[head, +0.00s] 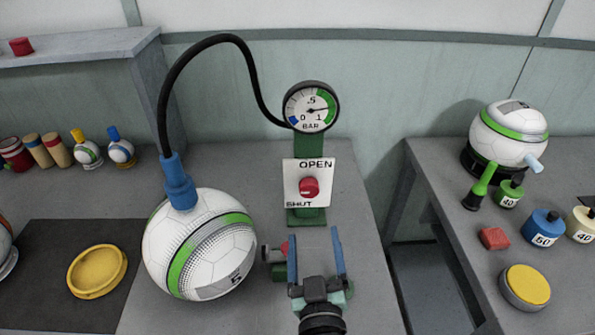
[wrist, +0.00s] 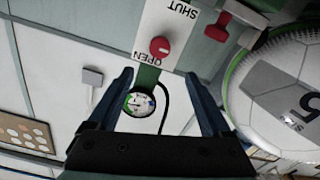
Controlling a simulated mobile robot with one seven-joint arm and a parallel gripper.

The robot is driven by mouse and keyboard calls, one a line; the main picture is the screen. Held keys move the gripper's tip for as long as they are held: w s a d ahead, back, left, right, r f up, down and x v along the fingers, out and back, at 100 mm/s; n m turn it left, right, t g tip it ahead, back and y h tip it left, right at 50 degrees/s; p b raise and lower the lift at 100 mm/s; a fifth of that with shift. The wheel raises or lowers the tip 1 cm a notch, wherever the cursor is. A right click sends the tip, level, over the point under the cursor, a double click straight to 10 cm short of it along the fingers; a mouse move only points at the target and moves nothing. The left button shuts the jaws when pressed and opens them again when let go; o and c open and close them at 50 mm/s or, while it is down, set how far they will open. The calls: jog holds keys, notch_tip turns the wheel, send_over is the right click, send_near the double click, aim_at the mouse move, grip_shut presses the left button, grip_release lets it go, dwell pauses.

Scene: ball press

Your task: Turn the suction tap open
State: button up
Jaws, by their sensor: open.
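The suction tap is a red knob (head: 309,187) on a white plate (head: 292,178) marked OPEN at the top and SHUT at the lower left. The plate is on a green post under a round BAR gauge (head: 311,107), its needle toward the green band. Which way the knob is turned is too small to tell. My gripper (head: 314,238) is open and empty, in front of and below the plate, apart from the knob. In the wrist view the picture is inverted; the knob (wrist: 160,47) is beyond the fingertips, roughly centred between them.
A white ball (head: 215,250) with a green band stands left of my gripper. A black hose (head: 167,85) joins its blue fitting (head: 180,185) to the gauge post. A yellow dish (head: 97,271) lies left. The right bench holds another ball (head: 508,135) and weights.

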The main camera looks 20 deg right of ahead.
aim_at(309, 192)
jog(key=b+x, duration=0.1)
jog(key=x, duration=1.1)
jog(key=shift+w+d+f, duration=0.1)
jog(key=shift+w+d, duration=0.05)
jog(key=shift+w, duration=0.25)
grip_shut()
